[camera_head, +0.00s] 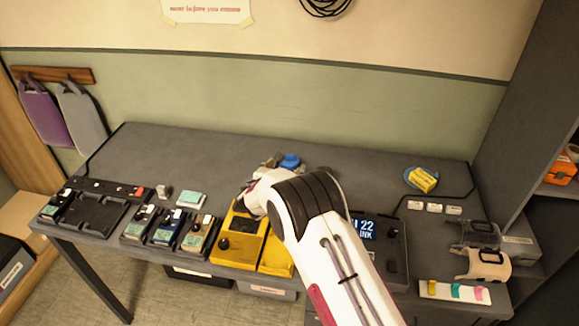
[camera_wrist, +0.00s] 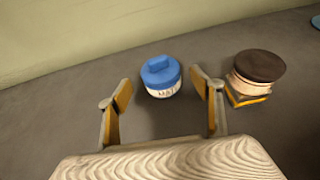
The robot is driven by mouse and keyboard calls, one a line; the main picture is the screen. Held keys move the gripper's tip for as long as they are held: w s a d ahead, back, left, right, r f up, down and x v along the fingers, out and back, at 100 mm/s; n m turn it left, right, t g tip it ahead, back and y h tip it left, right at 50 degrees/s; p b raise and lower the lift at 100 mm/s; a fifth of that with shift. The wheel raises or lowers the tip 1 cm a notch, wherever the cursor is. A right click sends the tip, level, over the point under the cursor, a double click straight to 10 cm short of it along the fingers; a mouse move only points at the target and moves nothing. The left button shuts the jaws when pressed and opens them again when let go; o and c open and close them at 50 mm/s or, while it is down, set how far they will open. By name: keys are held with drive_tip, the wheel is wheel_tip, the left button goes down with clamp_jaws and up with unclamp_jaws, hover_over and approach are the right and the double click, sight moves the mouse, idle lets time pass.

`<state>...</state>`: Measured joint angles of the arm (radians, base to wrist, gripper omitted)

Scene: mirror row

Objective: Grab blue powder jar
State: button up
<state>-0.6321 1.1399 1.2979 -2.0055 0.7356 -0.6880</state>
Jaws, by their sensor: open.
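My gripper (camera_wrist: 161,88) is open, with one finger to the left and one to the right of the jar as seen in this view. I see no finger touching it, and the jar is around or just beyond the fingertips. In the head view the jar's blue lid (camera_head: 290,160) shows behind my arm; the arm hides much of the gripper.
A jar with a dark brown lid (camera_wrist: 259,68) stands close to the right of my right finger, on a yellow piece. The wall is behind. Yellow pedals (camera_head: 238,240) and smaller pedals line the front edge. A blue dish with a yellow block (camera_head: 424,180) is farther right.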

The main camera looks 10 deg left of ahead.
sight(288, 165)
drive_tip(key=shift+f+x, duration=0.2)
drive_tip(key=shift+x, duration=2.1)
drive_tip(key=c, duration=1.4)
